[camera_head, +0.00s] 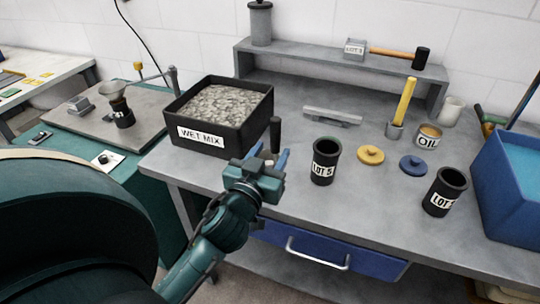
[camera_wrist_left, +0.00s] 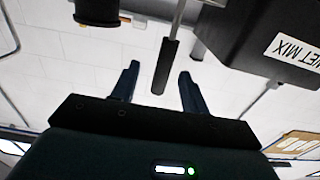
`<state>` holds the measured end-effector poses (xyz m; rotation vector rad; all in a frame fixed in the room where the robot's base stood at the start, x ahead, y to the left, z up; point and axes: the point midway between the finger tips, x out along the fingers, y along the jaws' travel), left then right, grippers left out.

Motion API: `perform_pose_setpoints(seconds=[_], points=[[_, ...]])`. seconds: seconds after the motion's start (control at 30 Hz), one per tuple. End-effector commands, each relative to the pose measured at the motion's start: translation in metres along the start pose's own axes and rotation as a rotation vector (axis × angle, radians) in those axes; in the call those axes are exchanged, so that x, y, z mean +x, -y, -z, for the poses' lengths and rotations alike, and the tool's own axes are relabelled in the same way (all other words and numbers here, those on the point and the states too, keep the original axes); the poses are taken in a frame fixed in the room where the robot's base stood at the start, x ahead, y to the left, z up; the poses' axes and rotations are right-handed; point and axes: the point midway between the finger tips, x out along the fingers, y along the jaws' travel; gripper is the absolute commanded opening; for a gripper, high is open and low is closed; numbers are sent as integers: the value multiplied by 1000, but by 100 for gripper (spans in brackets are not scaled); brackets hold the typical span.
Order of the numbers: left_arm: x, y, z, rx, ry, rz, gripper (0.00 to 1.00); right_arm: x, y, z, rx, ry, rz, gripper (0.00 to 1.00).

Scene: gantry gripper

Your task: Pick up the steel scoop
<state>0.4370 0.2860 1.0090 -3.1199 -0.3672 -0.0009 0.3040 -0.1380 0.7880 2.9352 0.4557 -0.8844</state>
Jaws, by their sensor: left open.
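The steel scoop shows mainly as a black handle (camera_head: 275,134) standing near the right side of the wet mix box in the head view. In the left wrist view the black handle (camera_wrist_left: 165,67) has a thin steel shaft (camera_wrist_left: 178,18); the bowl is not visible. My left gripper (camera_head: 268,154) is open, with its blue fingers near the handle. In the left wrist view the handle's end lies between the spread fingers of the left gripper (camera_wrist_left: 158,72), with gaps on both sides. I cannot tell the depth exactly. My right gripper is not in view.
The black wet mix box (camera_head: 200,137) stands just left of the handle. A black lot cup (camera_head: 324,165) stands close on the right, another (camera_head: 444,194) farther right. Yellow (camera_head: 370,155) and blue (camera_head: 413,166) lids lie between them. A grey bar (camera_head: 332,116) lies behind.

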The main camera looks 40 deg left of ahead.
Motion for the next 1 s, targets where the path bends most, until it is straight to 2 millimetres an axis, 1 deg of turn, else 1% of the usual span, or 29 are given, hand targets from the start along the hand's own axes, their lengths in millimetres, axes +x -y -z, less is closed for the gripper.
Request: perform_pose_setpoints(seconds=[0.17,0.3,0.43,0.53,0.73,0.77,1.0], points=[[13,2,4,2,-1,0,45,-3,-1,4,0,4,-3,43],[34,8,9,5,-1,1,45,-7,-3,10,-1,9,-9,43],[50,8,6,1,1,1,45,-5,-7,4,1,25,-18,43],[56,8,6,0,1,0,45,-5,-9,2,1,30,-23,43],[56,8,5,-1,1,0,45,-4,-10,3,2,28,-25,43],[56,8,5,-1,1,0,43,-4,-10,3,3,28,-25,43],[56,8,5,-1,1,0,24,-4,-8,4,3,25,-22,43]])
